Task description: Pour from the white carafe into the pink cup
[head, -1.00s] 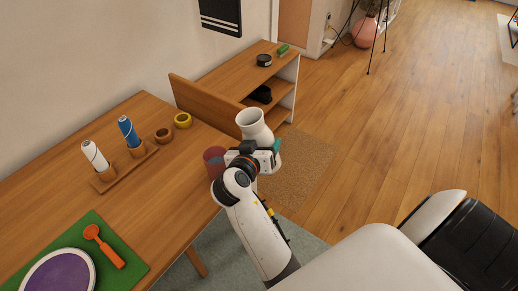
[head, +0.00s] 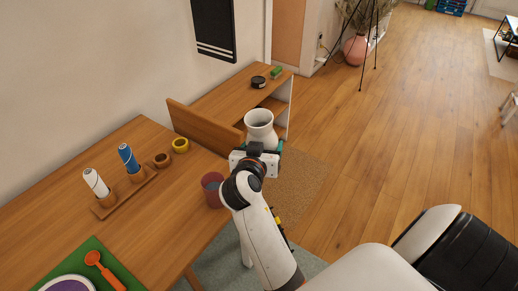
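The white carafe (head: 260,119) is upright, its round open mouth facing up. My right gripper (head: 264,147) is at its lower body, with a teal finger showing on the right side, and appears shut on it. The gripper hides the carafe's base. The pink cup (head: 211,194) stands on the wooden table (head: 185,212) near its right edge, just left of my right arm and nearer than the carafe. The arm partly hides the cup's right side. The carafe is to the right of and beyond the cup, apart from it. My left gripper is out of view.
A wooden rack (head: 107,205) holds a white bottle (head: 95,183) and a blue one (head: 129,157). A yellow ring (head: 180,145) lies behind it. A green mat (head: 102,252) with an orange spoon (head: 97,260) is in front. A low shelf unit (head: 205,118) stands behind the table.

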